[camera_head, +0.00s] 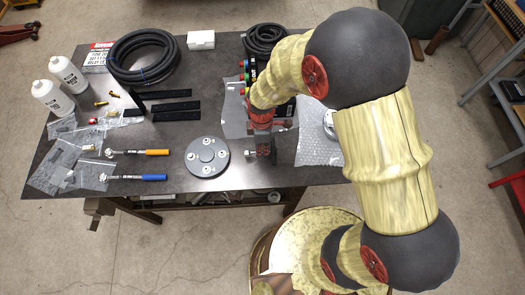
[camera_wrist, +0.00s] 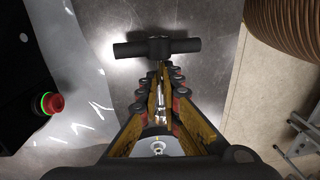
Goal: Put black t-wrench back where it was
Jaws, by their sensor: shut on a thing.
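The black t-wrench (camera_wrist: 185,46) shows in the wrist view, with its black crossbar beyond my fingertips and its metal shaft running back between my fingers. My gripper (camera_wrist: 160,88) is shut on the wrench's shaft. The dark tabletop (camera_wrist: 215,75) lies behind it; I cannot tell whether the wrench touches it. In the head view my gripper (camera_head: 262,140) is over the right half of the table, near its front edge.
A round grey flange (camera_head: 207,157) lies left of my gripper. Orange (camera_head: 157,152) and blue (camera_head: 154,177) handled tools lie farther left. Black hose (camera_head: 143,57) and flat black bars (camera_head: 175,106) are behind. Bubble wrap (camera_head: 318,145) lies to the right. A red button (camera_wrist: 53,103) shows at the wrist view's left.

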